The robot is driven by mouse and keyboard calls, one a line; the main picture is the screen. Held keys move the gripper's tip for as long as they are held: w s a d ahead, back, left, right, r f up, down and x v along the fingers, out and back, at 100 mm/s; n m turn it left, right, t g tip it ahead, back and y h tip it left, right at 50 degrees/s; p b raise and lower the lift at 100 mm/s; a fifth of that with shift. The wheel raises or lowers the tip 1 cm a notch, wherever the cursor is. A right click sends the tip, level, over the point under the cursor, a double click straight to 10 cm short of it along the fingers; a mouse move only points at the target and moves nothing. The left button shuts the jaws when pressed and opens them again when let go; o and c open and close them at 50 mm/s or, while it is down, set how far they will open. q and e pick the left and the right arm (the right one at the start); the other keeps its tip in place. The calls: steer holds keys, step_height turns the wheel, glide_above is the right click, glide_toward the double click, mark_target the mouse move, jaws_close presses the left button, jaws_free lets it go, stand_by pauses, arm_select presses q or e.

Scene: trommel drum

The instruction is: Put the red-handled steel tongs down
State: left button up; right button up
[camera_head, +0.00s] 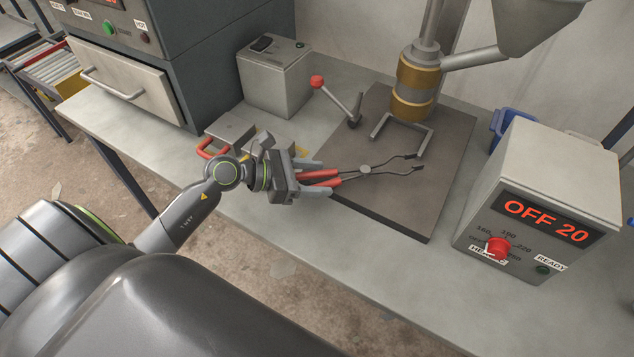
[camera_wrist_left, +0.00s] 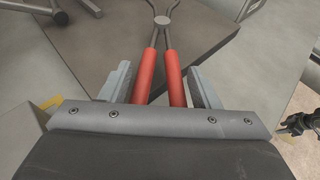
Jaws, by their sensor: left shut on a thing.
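The steel tongs (camera_head: 366,170) have red handles and dark, thin jaws that point right, over the dark base plate of the press. My left gripper (camera_head: 318,182) is shut on the red handles. In the left wrist view the handles (camera_wrist_left: 148,76) lie between the two grey fingers of the gripper (camera_wrist_left: 160,92), with the pivot ahead of them. I cannot tell whether the tongs touch the plate or hang just above it. My right gripper is not clearly identifiable in the head view; a dark gripper-like part (camera_wrist_left: 297,124) shows at the right edge of the left wrist view.
The press with its brass collar (camera_head: 415,80) stands on the dark plate (camera_head: 440,180), with a metal bracket and red-knobbed lever (camera_head: 318,82) beside it. A heater control box (camera_head: 540,190) stands right. A red-handled metal block (camera_head: 230,130) lies left. The front bench strip (camera_head: 340,245) is clear.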

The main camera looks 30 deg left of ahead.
arm_select(q)
steer(key=shift+f, duration=1.15)
steer(key=shift+f, duration=0.15)
steer(key=o, duration=1.2)
steer(key=shift+c, duration=0.2)
